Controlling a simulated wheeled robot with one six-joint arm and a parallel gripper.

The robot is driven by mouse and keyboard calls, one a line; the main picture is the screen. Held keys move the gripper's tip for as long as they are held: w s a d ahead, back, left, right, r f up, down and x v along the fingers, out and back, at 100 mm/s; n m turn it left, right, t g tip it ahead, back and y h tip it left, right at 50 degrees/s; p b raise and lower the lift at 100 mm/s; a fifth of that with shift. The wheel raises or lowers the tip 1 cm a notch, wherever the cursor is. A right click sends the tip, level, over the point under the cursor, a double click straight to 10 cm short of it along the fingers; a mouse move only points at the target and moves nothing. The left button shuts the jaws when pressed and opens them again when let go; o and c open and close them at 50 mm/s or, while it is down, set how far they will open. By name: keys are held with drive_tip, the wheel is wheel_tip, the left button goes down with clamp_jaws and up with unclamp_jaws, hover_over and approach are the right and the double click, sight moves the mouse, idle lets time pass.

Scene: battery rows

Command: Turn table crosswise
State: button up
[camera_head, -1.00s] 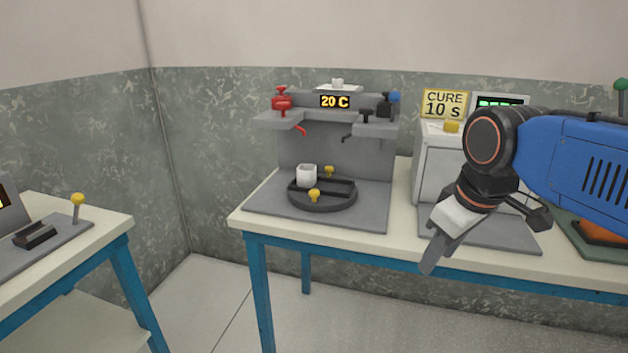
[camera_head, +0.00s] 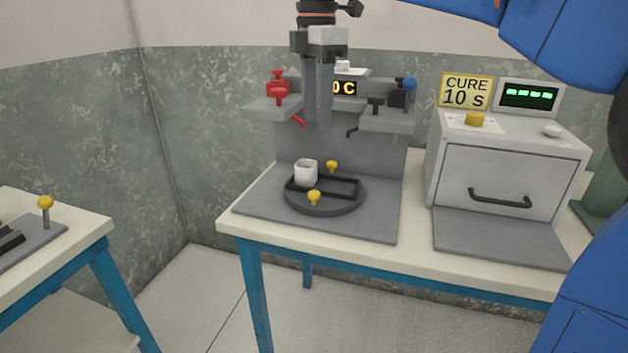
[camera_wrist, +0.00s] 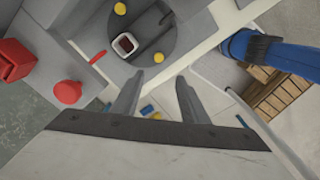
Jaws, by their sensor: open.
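A dark round turntable (camera_head: 325,208) sits on the grey base plate of the tap station on the bench. It carries a black rectangular frame, two yellow knobs (camera_head: 331,166) (camera_head: 314,197) and a white cup (camera_head: 306,172) at the frame's left end. In the wrist view the turntable (camera_wrist: 183,38) is at the top, with the square white cup (camera_wrist: 125,44) showing a dark inside. My gripper (camera_head: 318,122) points down above the turntable, open and empty, clear of the knobs. Its fingers (camera_wrist: 157,97) show apart in the wrist view.
A white oven (camera_head: 510,165) with a shut door stands to the right. A second bench (camera_head: 75,245) is at the left.

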approach(314, 193)
wheel_tip(314, 193, down, 8)
drive_tip(key=shift+w+f, duration=0.1)
idle(0.6)
clamp_jaws()
